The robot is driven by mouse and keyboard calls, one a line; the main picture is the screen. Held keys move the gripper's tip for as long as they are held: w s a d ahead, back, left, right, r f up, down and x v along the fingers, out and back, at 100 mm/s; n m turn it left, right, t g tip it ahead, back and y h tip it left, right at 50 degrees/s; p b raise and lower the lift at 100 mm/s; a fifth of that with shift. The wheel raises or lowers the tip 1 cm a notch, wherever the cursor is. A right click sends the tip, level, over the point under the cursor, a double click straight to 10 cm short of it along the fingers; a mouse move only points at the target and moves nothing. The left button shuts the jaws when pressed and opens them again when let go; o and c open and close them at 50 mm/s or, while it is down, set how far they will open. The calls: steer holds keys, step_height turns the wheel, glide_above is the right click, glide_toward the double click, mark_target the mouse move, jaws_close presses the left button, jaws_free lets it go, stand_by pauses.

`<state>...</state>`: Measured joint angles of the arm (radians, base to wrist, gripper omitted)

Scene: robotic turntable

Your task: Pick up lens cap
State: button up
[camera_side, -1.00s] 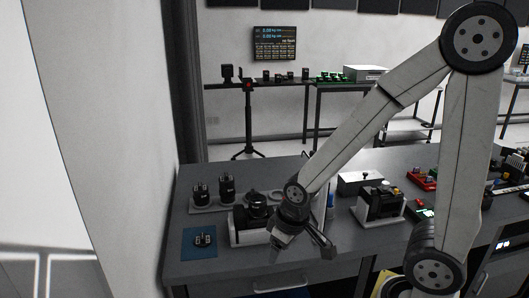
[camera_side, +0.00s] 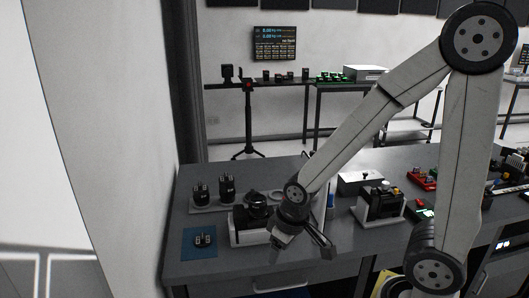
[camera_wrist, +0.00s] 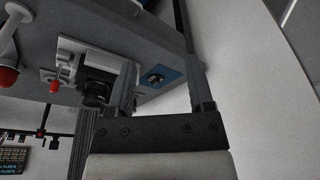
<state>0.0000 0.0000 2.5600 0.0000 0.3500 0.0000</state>
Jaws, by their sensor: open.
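A small dark round piece (camera_side: 204,240) with light parts on top lies on a blue mat (camera_side: 190,252) at the table's front left corner. It may be the lens cap, but it is too small to be sure. The wrist view shows the same piece (camera_wrist: 155,78) on the blue mat (camera_wrist: 173,77), between my finger outlines but farther off. My gripper (camera_side: 302,246) hangs tilted near the table's front edge, to the right of the mat and clear of it. Its fingers (camera_wrist: 162,85) are apart, with nothing between them.
A black camera-like device (camera_side: 255,208) on a white base stands between the mat and my gripper. Several dark cylinders (camera_side: 227,189) stand on a grey holder behind. A white box (camera_side: 360,183) and a black device (camera_side: 382,203) stand to the right. The wall is close on the left.

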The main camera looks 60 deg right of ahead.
stand_by(0.4)
steer(key=o, duration=0.4)
steer(key=shift+c, duration=0.2)
steer(key=m+y, duration=0.3)
steer(key=m, duration=2.4)
glide_above(210, 239)
step_height(210, 239, down, 8)
steer(key=shift+s+d+r+t, duration=0.1)
steer(key=shift+s+d+t, duration=0.2)
steer(key=shift+d, duration=0.05)
steer(key=shift+x, duration=1.3)
